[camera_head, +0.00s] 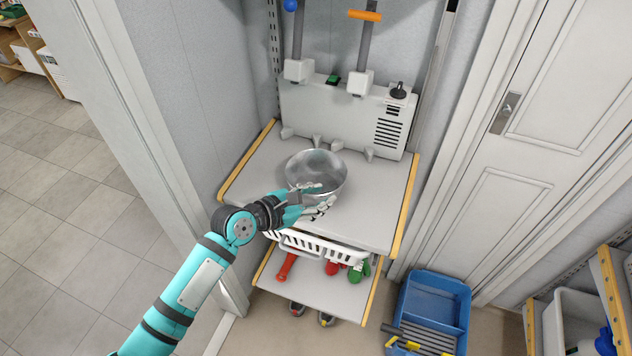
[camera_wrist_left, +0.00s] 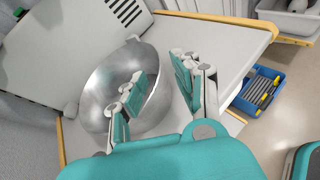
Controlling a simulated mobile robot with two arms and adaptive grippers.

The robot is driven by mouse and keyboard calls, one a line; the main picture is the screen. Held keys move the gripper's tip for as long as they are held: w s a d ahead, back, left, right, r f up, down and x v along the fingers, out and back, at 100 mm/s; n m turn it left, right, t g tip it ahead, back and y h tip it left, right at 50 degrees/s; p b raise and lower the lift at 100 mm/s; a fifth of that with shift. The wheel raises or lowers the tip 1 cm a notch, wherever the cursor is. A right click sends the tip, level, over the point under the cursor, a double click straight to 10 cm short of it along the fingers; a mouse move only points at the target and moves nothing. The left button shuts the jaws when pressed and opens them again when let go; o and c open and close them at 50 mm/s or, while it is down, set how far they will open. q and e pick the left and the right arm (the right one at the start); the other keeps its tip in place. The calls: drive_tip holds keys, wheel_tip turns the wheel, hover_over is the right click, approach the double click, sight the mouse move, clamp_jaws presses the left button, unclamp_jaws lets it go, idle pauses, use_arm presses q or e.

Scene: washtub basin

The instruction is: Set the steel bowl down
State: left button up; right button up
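The steel bowl (camera_head: 318,165) is round and shiny and appears to stand upright and empty on the pale upper shelf (camera_head: 376,215). It also shows in the left wrist view (camera_wrist_left: 98,92). My left gripper (camera_head: 314,198) is at the bowl's near side. In the left wrist view its fingers (camera_wrist_left: 158,92) are spread, one over the bowl's inside and the other outside, with the near rim between them. A gap shows between the fingers and the rim. The bowl's underside is hidden. My right gripper is in neither view.
A white panel unit (camera_head: 345,118) with two posts stands behind the bowl. A white basket (camera_head: 315,247) hangs below the shelf over a lower shelf (camera_head: 310,292) with red and green items. A blue bin (camera_head: 436,297) is on the floor. The upper shelf's right side is free.

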sight(334, 190)
use_arm(q)
drive_tip(key=shift+p+x, duration=0.3)
drive_tip(key=shift+x, duration=2.5)
drive_tip(key=shift+a, duration=0.1)
drive_tip(key=shift+c, duration=0.4)
clamp_jaws()
drive_tip(key=shift+r, duration=0.1)
